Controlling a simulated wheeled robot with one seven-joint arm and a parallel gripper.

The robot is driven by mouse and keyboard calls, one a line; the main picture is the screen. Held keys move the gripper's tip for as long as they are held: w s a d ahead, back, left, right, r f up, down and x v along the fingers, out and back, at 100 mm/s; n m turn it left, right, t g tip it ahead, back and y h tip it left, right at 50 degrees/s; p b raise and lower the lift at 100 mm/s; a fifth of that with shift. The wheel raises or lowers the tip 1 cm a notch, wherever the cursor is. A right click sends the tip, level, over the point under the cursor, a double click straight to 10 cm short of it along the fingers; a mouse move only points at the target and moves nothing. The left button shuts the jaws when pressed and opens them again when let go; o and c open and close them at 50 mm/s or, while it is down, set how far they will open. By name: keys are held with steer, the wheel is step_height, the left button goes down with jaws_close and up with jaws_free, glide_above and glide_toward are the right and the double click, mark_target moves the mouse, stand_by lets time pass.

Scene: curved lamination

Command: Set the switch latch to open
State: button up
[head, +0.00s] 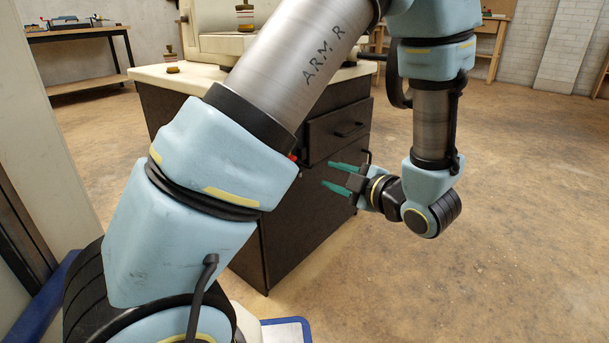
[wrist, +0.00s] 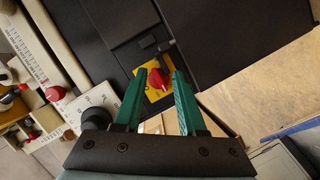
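The switch latch appears to be a red handle (wrist: 157,79) on a yellow plate (wrist: 156,95) on a dark cabinet face, in the middle of the wrist view. I cannot tell which setting it is in. My gripper (head: 327,174) has green fingers spread apart, pointing at the dark cabinet (head: 305,215) in the head view. In the wrist view the gripper (wrist: 160,72) is open, with the red handle showing between its fingertips. Whether the fingers touch it is not clear.
The cabinet has a light top and a drawer with a black handle (head: 350,130). In the wrist view a panel at left carries a black knob (wrist: 82,110) and a red knob (wrist: 55,94). The floor (head: 500,220) to the right is clear.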

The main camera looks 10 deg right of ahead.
mark_target(307, 166)
steer(key=shift+b+x, duration=2)
steer(key=shift+x, duration=3.15)
steer(key=shift+r, duration=0.15)
steer(key=c, duration=0.6)
steer(key=shift+a, duration=0.1)
jaws_close()
steer(key=shift+s+f, duration=0.15)
steer(key=shift+f, duration=0.1)
